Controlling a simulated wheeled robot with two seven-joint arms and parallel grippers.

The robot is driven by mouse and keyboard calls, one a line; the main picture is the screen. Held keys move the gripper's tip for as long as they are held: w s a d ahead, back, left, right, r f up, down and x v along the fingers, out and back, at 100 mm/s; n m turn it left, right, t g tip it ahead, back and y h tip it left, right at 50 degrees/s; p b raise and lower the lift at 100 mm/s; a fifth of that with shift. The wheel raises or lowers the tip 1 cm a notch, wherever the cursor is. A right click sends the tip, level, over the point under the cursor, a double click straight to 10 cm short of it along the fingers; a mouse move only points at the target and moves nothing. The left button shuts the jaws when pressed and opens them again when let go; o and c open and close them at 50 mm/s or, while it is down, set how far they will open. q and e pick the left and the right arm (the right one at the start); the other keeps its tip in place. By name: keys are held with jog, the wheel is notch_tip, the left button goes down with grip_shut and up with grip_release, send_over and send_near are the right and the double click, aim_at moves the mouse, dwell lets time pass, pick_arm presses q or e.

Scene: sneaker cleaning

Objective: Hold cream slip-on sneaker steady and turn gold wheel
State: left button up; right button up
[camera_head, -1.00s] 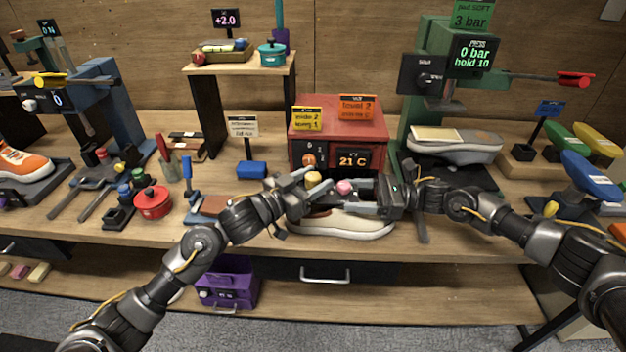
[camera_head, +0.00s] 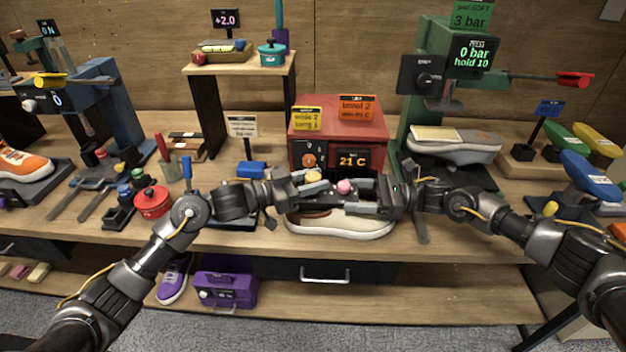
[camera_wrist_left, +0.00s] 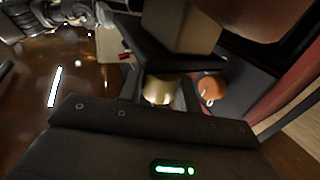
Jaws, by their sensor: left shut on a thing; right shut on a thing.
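The cream slip-on sneaker (camera_head: 345,226) lies on the bench front, below the red heater box, its upper part partly hidden by both grippers. A gold wheel (camera_head: 313,176) and a pink knob (camera_head: 344,187) show just above it. My left gripper (camera_head: 322,186) comes in from the left and is shut on the gold wheel; the wheel's gold side (camera_wrist_left: 158,90) shows between the fingers in the left wrist view. My right gripper (camera_head: 358,200) comes in from the right and is shut at the sneaker's upper part; its exact contact is hidden.
The red heater box (camera_head: 338,122) with an orange knob stands close behind the grippers. A green press (camera_head: 440,75) with a grey shoe is to the right. A red pot (camera_head: 152,201) and a blue block (camera_head: 251,169) are to the left. A drawer handle (camera_head: 325,273) is below.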

pick_arm(q)
jog(key=m+g+h, duration=0.1)
jog(key=m+g, duration=0.1)
jog(key=g, duration=0.1)
jog(key=m+g, duration=0.2)
jog(key=g, duration=0.1)
jog(key=shift+w+m+g+h, duration=0.1)
jog(key=shift+m+g+h, duration=0.2)
jog(key=shift+g+h, duration=0.1)
jog(key=shift+s+d+f+m+g, duration=0.15)
jog(key=shift+m+g, duration=0.6)
jog(key=shift+g, duration=0.5)
jog(key=shift+s+d+f+m+g, duration=0.15)
jog(key=shift+m+g, duration=0.6)
jog(key=shift+g, duration=0.5)
jog(key=shift+a+r+y, duration=0.1)
jog(key=shift+y, duration=0.2)
jog(key=shift+m+g, duration=0.3)
jog(key=shift+a, duration=0.1)
jog(key=o, duration=1)
jog(key=shift+w+r, duration=0.1)
jog(key=shift+c, duration=0.2)
jog(key=shift+a, duration=0.1)
jog(key=v, duration=1.2)
